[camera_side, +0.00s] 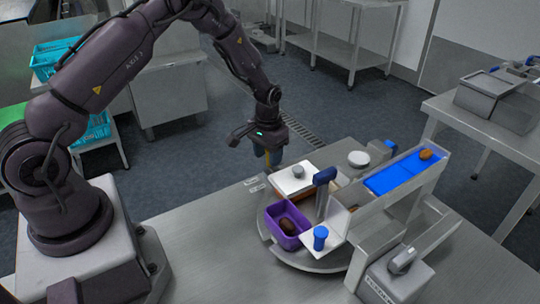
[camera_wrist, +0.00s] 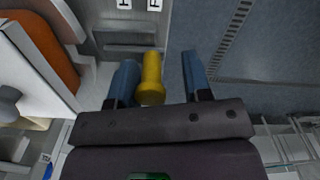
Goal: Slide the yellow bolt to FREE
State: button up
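The yellow bolt (camera_wrist: 151,80) stands between the two blue fingers of my gripper (camera_wrist: 158,62) in the wrist view. It is close to the left finger, and I cannot tell whether they touch. A clear gap separates it from the right finger, so the gripper is open around it. Two white label plates sit at the top edge, one with an H (camera_wrist: 125,4) and one with an F (camera_wrist: 154,4), both cut off. The bolt lines up roughly below the F. In the side view, my gripper (camera_side: 267,156) points down at the table's far edge, with a little yellow showing at its fingers.
A white lid (camera_side: 297,178) with a grey knob lies right of the gripper.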

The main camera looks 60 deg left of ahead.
jog(key=shift+d+r, duration=0.1)
jog(key=shift+d, duration=0.05)
jog(key=shift+r, duration=0.35)
notch_tip(320, 180, up, 12)
dwell(0.4)
jog(key=s+d+r+m+t, duration=0.1)
jog(key=s+d+r+t, duration=0.1)
jog(key=s+d+r, duration=0.3)
jog(key=s+d+r+m+t, duration=0.2)
jog(key=s+d+r, duration=0.3)
jog(key=s+r, duration=0.8)
jog(key=s+t, duration=0.1)
jog(key=s, duration=0.4)
jog(key=shift+s+d+t, duration=0.3)
jog(key=shift+s+d, duration=0.05)
jog(key=shift+s, duration=0.05)
